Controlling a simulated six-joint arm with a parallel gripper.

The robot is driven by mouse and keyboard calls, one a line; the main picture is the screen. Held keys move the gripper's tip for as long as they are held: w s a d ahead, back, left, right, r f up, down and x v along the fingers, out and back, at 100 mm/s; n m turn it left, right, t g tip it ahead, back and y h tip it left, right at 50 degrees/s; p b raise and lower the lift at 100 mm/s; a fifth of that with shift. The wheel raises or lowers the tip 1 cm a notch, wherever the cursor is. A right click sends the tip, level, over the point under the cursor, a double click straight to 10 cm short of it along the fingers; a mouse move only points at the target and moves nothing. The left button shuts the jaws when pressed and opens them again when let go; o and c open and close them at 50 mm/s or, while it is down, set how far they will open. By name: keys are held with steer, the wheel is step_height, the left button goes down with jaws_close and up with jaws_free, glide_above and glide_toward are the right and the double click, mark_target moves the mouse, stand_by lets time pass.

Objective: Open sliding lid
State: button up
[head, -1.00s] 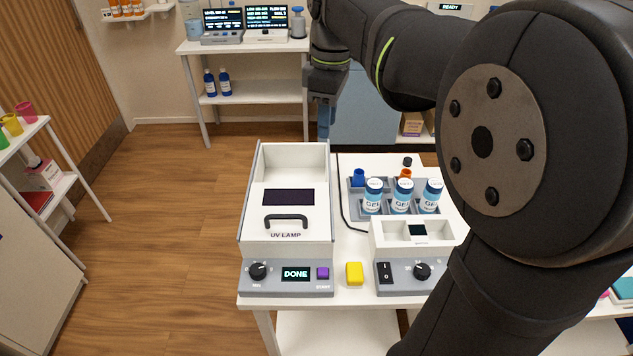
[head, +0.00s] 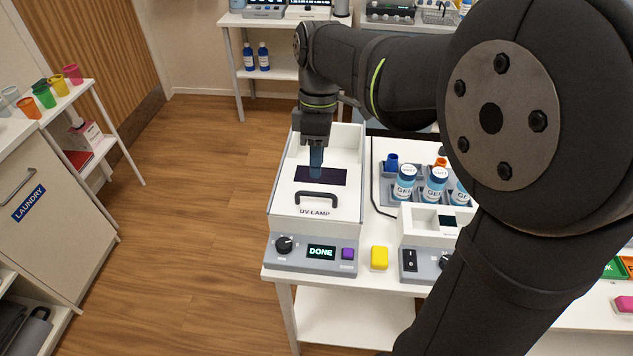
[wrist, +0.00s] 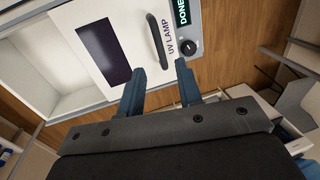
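The UV lamp box (head: 273,205) stands on a white table. Its white sliding lid (head: 287,190) has a dark window (head: 320,176) and a black handle (head: 316,197). The lid covers the front part; the back part of the box is uncovered and shows a white interior, also in the wrist view (wrist: 50,65). My gripper (head: 316,172) has blue fingers and is over the window, behind the handle in the head view. In the wrist view my gripper (wrist: 160,76) is open and empty, with the handle (wrist: 158,40) beyond its fingertips. No contact is visible.
The box's panel has a knob (head: 284,245) and a screen (head: 321,252) reading DONE. A yellow block (head: 379,258) lies to its right. Floor is clear to the left.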

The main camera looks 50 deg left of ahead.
steer(key=f, duration=0.4)
steer(key=d+f, duration=0.1)
steer(key=f, duration=0.1)
steer(key=shift+s, duration=0.4)
steer(key=shift+c, duration=0.2)
jaws_close()
